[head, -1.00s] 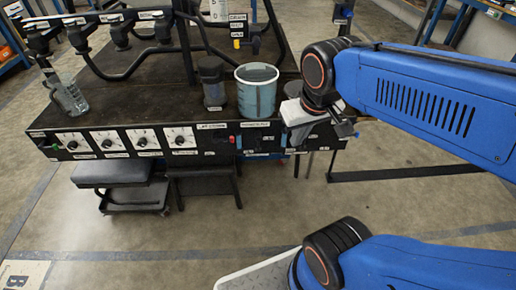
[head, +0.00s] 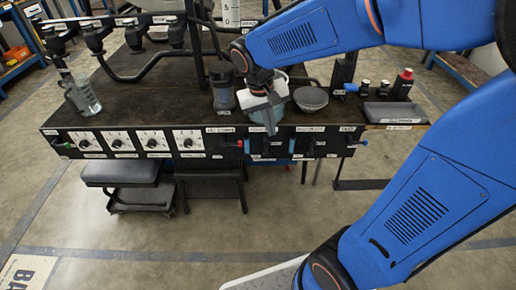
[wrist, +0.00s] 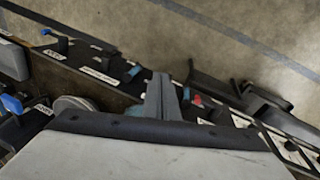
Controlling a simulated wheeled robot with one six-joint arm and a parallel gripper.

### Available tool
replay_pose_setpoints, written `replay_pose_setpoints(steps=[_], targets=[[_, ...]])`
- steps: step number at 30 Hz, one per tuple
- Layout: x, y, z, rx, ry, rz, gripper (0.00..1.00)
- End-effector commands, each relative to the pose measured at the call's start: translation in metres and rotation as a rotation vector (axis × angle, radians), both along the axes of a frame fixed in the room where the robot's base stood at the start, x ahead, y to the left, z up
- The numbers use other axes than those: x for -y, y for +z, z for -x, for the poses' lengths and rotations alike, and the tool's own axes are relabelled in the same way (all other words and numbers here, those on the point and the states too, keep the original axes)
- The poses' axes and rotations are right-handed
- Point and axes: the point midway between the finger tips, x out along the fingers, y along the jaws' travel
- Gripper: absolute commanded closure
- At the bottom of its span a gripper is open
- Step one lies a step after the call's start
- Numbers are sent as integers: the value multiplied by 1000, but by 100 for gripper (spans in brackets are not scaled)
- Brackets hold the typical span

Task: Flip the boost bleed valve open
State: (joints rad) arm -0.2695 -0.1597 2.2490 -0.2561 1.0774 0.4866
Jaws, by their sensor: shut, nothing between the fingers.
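A row of small valves sits on the black front panel (head: 330,150) of the bench. The labels are too blurred to tell surely which one is the boost bleed valve. A valve with a blue handle (head: 292,146) sits just right of my gripper, below a longer white label (head: 310,129); the handle also shows in the wrist view (wrist: 133,72), left of the fingers. My gripper (head: 268,132) is shut and empty, pointing down at the panel's front edge. In the wrist view its fingers (wrist: 160,98) are together, between two blue handles. I cannot tell whether they touch anything.
A red knob (head: 240,143) is left of my gripper. Dials (head: 152,140) line the left panel.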

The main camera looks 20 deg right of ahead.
Motion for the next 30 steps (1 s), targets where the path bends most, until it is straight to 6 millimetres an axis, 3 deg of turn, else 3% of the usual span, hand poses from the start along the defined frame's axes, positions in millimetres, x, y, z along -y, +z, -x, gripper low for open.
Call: replay_pose_setpoints(steps=[6, 15, 30], targets=[[-19, -21, -31, -41, -13, 56, 100], [-42, -46, -61, -74, -29, 124, 100], [-53, -59, -74, -85, -38, 158, 100]])
